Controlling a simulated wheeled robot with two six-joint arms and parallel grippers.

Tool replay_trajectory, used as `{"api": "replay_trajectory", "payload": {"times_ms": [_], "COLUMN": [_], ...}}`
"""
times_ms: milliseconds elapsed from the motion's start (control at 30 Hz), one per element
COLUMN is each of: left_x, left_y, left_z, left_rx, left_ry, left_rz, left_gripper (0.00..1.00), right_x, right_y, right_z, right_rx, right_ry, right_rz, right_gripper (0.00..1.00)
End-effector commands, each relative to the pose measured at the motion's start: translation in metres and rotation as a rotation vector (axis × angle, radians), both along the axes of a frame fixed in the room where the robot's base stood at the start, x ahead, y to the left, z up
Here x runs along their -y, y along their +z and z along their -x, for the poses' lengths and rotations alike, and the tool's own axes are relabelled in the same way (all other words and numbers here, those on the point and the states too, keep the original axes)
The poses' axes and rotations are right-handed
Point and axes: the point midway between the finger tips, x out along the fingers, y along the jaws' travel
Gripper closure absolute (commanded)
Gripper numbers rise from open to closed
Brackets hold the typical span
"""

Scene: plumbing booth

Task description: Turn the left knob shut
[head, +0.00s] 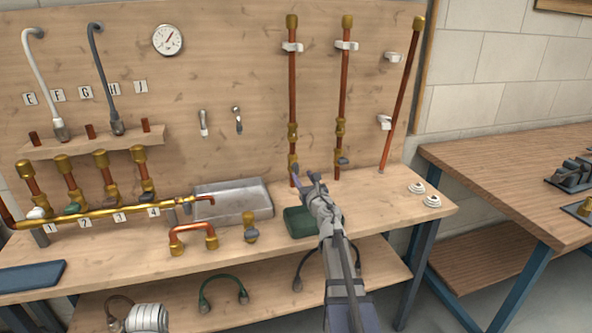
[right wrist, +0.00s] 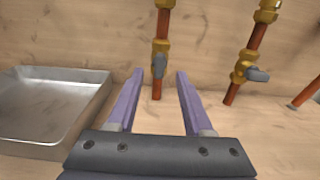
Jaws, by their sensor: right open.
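The left copper pipe (head: 292,90) stands upright against the wooden board, with a brass valve (head: 293,160) near its foot. Its grey left knob (right wrist: 159,66) shows in the right wrist view, seen between my fingertips. In the head view the knob is hard to make out behind my gripper. My right gripper (head: 304,175) is open in front of this valve; it also shows in the right wrist view (right wrist: 160,75), with nothing clearly gripped. Whether the fingers touch the knob, I cannot tell. The right pipe has a similar grey knob (head: 342,161). My left gripper is not in view.
A metal tray (head: 232,203) lies left of my gripper, and a dark green box (head: 300,222) sits just below it. A brass manifold (head: 100,212) runs along the bench's left. White round fittings (head: 432,200) lie at the right. A leaning copper pipe (head: 402,95) stands farther right.

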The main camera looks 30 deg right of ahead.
Motion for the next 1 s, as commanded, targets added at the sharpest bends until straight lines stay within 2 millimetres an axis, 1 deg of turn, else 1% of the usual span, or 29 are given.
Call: {"api": "replay_trajectory", "payload": {"times_ms": [33,333,467,700,1000], "left_x": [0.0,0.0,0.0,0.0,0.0], "left_y": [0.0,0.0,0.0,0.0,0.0], "left_z": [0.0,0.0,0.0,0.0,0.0], "left_rx": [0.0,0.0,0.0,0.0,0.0], "left_ry": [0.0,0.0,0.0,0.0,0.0], "left_rz": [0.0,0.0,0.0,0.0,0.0], "left_gripper": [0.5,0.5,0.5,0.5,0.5], "right_x": [0.003,0.014,0.015,0.015,0.015], "right_y": [0.0,0.0,0.0,0.0,0.0], "right_z": [-0.01,-0.054,-0.062,-0.061,-0.061], "right_rx": [0.0,0.0,0.0,0.0,0.001], "right_ry": [0.001,-0.001,-0.001,-0.001,-0.001], "right_rz": [-0.001,-0.002,-0.002,-0.002,-0.003], "right_gripper": [0.49,0.49,0.49,0.49,0.82]}}
